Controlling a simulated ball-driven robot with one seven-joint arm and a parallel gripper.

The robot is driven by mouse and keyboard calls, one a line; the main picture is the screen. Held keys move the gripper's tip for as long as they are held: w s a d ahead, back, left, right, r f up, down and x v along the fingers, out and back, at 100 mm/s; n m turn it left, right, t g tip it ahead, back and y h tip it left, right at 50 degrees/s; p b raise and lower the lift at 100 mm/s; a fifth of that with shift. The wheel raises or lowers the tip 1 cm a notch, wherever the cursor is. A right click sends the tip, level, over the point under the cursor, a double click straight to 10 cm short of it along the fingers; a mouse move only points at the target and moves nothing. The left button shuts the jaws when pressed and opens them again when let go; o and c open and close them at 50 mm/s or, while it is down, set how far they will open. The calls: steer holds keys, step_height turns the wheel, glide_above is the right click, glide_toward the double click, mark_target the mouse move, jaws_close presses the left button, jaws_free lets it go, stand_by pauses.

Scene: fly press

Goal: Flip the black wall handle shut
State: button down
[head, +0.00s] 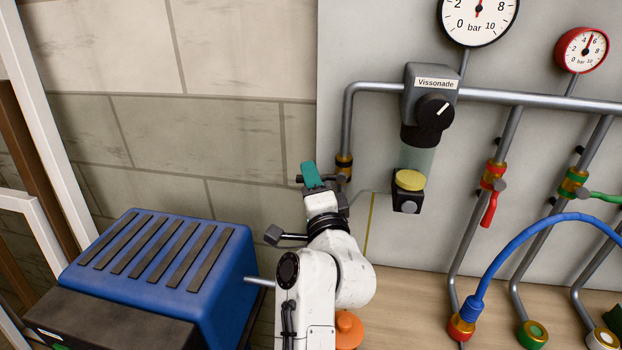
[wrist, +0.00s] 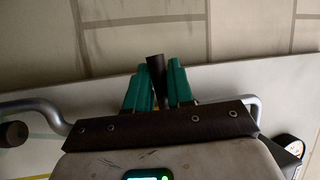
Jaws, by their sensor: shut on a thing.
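The black wall handle (wrist: 155,70) shows in the wrist view as a dark bar between the two teal fingers of my gripper (wrist: 158,84). My gripper is shut on it. In the head view my gripper (head: 312,177) is at the valve on the left vertical pipe. A short dark end of the handle (head: 299,179) sticks out left of the teal finger there. The brass valve body (head: 344,161) sits just right of the fingers. My fingers and wrist hide most of the handle in the head view, so its exact angle is hard to tell.
A blue ribbed machine (head: 160,258) stands at the lower left. Right of my gripper hangs a filter unit labelled Vissonade (head: 431,100). Farther right are a red-handled valve (head: 489,205), a blue hose (head: 520,240) and gauges (head: 479,18). Bare tiled wall (head: 210,140) is left of the panel.

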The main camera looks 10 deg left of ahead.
steer(key=shift+r+m+t, duration=0.3)
steer(key=shift+m, duration=0.4)
steer(key=c, duration=1.1)
jaws_free()
steer(key=b+v, duration=0.3)
steer(key=v, duration=0.8)
steer(key=shift+r, duration=0.1)
